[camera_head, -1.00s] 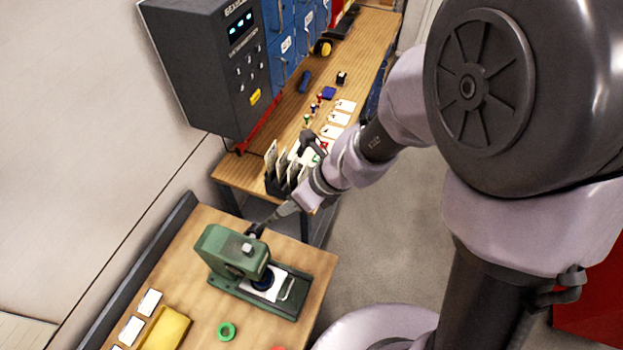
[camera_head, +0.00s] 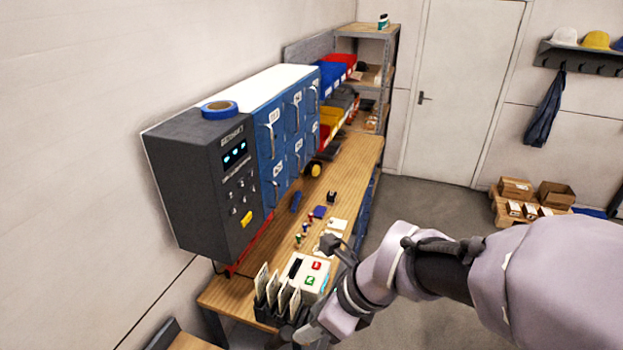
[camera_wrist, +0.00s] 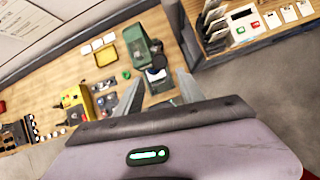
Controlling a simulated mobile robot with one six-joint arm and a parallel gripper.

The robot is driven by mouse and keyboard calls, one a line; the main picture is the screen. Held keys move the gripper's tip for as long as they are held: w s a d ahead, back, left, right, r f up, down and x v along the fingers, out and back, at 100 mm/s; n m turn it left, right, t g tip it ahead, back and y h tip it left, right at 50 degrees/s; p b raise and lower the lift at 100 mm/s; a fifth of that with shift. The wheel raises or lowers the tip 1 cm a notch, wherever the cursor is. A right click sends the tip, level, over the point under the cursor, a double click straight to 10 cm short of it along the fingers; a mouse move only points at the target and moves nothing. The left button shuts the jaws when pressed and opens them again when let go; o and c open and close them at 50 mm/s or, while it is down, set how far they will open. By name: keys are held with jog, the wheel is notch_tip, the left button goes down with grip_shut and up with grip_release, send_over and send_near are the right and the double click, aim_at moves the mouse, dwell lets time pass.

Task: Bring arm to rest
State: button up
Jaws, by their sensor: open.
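My gripper (camera_wrist: 160,88) shows in the wrist view with its two fingers apart and nothing between them. In the head view my arm reaches from the right edge to the lower middle, and its gripper end (camera_head: 300,336) is low in the picture, partly hidden by the wrist. The end is close to the black rack of upright cards (camera_head: 272,302) at the workbench's near end; I cannot tell whether they touch. In the wrist view, a green press (camera_wrist: 138,48) stands on a wooden table beyond the fingers.
A dark control box (camera_head: 196,185) and blue lockers (camera_head: 286,130) stand along the wooden workbench (camera_head: 352,170). A white box with red and green buttons (camera_head: 312,275) is beside the rack. A yellow tray (camera_wrist: 106,56) lies by the press. Grey floor (camera_head: 440,200) is open right of the bench.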

jog(key=s+d+f+n+t+h+b, duration=0.1)
jog(key=s+d+f+n+b, duration=0.2)
jog(key=f+b, duration=0.9)
jog(key=s+d+f+n+t+h+b, duration=0.1)
jog(key=s+d+f+n+b, duration=0.2)
jog(key=f+n+b, duration=0.7)
jog(key=s+d+f+n+t+h+b, duration=0.1)
jog(key=s+d+f+n+b, duration=0.2)
jog(key=f+b, duration=1.1)
jog(key=n+b, duration=0.3)
jog(key=b, duration=0.3)
jog(key=shift+s+d+n+h+b, duration=0.3)
jog(key=shift+s+d+b, duration=0.05)
jog(key=shift+f, duration=0.15)
